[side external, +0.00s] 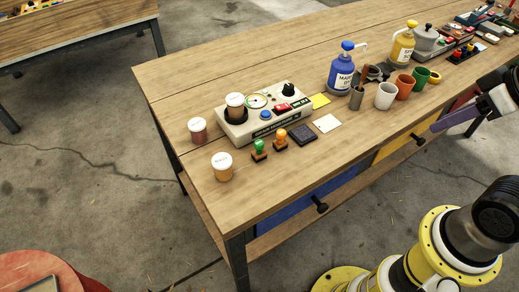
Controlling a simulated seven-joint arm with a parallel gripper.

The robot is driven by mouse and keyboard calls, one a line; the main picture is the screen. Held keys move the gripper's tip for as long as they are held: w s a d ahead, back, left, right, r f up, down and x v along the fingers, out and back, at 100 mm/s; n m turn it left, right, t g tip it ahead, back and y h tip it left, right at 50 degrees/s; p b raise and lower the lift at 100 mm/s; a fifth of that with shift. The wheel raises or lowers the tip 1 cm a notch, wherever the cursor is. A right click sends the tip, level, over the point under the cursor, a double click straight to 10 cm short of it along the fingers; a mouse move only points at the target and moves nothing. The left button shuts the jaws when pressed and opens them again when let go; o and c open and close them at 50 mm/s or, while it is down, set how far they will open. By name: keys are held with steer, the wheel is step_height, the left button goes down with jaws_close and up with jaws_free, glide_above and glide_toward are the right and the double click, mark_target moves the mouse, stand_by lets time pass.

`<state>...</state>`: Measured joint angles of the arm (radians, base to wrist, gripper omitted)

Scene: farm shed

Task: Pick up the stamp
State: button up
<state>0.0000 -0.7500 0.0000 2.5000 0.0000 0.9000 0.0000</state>
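Two small stamps stand upright on the wooden bench: a green-handled stamp (259,149) and, just right of it, an orange-handled stamp (281,139). Both have dark bases.
A machine with knobs and a jar (262,120) stands behind the stamps. Lidded jars (222,167) are to the left. The bench front (265,185) is bare.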

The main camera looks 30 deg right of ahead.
steer(key=o, duration=0.5)
